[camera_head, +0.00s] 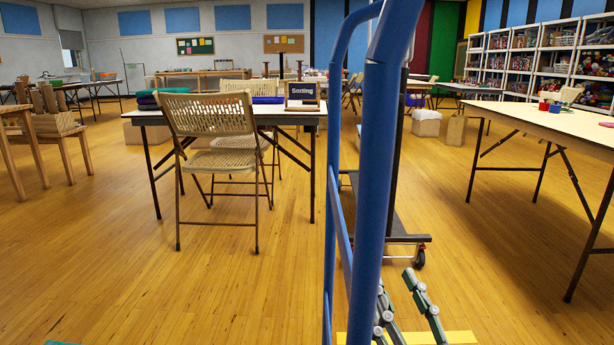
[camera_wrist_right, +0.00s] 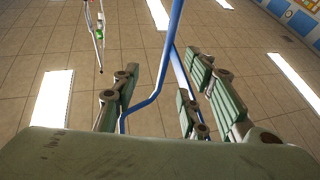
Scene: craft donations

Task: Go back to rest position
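My right gripper (camera_head: 408,300) shows low in the head view, just right of a blue tubular frame (camera_head: 372,170). Its grey-green fingers point up. In the right wrist view the fingers of the right gripper (camera_wrist_right: 160,90) stand apart with nothing seen clasped. The blue frame (camera_wrist_right: 170,40) crosses the gap between them in that view; I cannot tell whether it touches them. Behind the fingers, that view shows ceiling tiles and lights. My left gripper is not clearly seen; a small green patch at the bottom left edge of the head view is too cut off to name.
A folding chair (camera_head: 212,128) stands before a table with a "Sorting" sign (camera_head: 302,92). A long table (camera_head: 545,118) is at right, wooden furniture (camera_head: 45,125) at left. A wheeled dark base (camera_head: 395,236) is behind the blue frame. The left foreground floor is clear.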

